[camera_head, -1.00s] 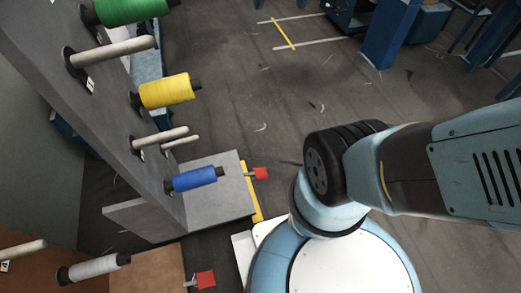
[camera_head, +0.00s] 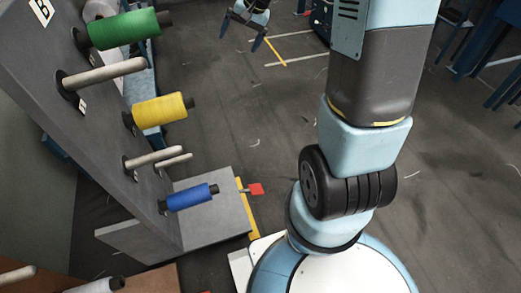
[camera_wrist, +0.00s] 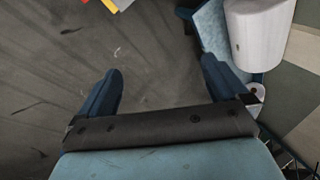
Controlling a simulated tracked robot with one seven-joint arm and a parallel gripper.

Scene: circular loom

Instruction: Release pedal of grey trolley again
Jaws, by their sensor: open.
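The grey trolley (camera_head: 215,222) stands at left in the head view, its grey panel carrying green, yellow and blue spools. Its red pedal (camera_head: 256,189) sticks out to the right from the yellow-edged base. I cannot tell whether the pedal is pressed. My gripper (camera_head: 240,40) is at the top of the head view, well beyond the pedal and apart from it. In the wrist view my gripper (camera_wrist: 161,66) is open and empty, with bare floor between its fingers. Small red and yellow parts (camera_wrist: 110,6) show at that view's top edge.
A brown trolley (camera_head: 150,280) is cut off at the lower left. A white roll (camera_wrist: 260,32) stands right of my gripper in the wrist view. Blue frames (camera_head: 480,45) stand at the upper right. The floor (camera_head: 250,120) between trolley and arm is clear.

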